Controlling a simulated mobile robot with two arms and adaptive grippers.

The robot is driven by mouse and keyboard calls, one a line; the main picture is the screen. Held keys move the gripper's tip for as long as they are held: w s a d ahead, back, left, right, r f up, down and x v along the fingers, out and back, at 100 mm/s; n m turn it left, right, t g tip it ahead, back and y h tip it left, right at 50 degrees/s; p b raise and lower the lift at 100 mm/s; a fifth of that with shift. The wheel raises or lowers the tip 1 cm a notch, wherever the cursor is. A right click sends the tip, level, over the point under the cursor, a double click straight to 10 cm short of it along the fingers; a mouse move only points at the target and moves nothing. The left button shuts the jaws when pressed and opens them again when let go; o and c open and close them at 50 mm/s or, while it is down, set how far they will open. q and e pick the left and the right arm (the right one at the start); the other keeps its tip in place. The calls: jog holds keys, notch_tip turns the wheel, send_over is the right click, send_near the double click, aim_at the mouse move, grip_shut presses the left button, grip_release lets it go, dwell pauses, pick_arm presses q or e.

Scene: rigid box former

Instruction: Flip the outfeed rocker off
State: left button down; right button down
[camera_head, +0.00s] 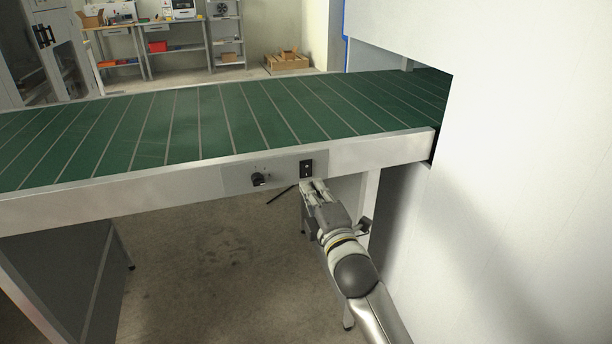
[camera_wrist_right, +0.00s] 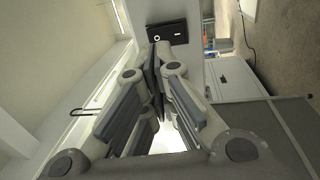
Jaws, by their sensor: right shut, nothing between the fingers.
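The outfeed rocker (camera_head: 306,168) is a small black switch on the grey panel of the conveyor's front rail. In the right wrist view the black rocker (camera_wrist_right: 167,33) shows a white ring and a short white mark, just beyond my fingertips. Which way it is tipped cannot be made out. My right gripper (camera_head: 308,184) is just below and in front of the rocker in the head view, its fingers together and empty. The same fingers (camera_wrist_right: 157,55) point at the rocker in the wrist view. Contact cannot be told. My left gripper is out of view.
A black rotary knob (camera_head: 259,180) sits left of the rocker on the same panel. The green conveyor belt (camera_head: 200,125) runs above the rail. A white machine wall (camera_head: 520,180) stands close on the right. The floor below is open.

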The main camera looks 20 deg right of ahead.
aim_at(302, 168)
jog(key=w, duration=0.4)
jog(key=shift+r, duration=0.2)
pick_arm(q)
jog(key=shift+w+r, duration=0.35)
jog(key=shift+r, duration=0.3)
pick_arm(e)
jog(key=shift+w+a+r, duration=0.1)
jog(key=shift+w, duration=0.6)
jog(key=shift+w+r, duration=0.1)
jog(key=shift+r, duration=0.05)
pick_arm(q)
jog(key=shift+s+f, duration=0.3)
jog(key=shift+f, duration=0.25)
pick_arm(e)
jog(key=shift+s+f, duration=0.2)
jog(key=shift+s, duration=0.15)
jog(key=s+f, duration=0.1)
jog(key=s, duration=1)
jog(key=shift+d, duration=0.2)
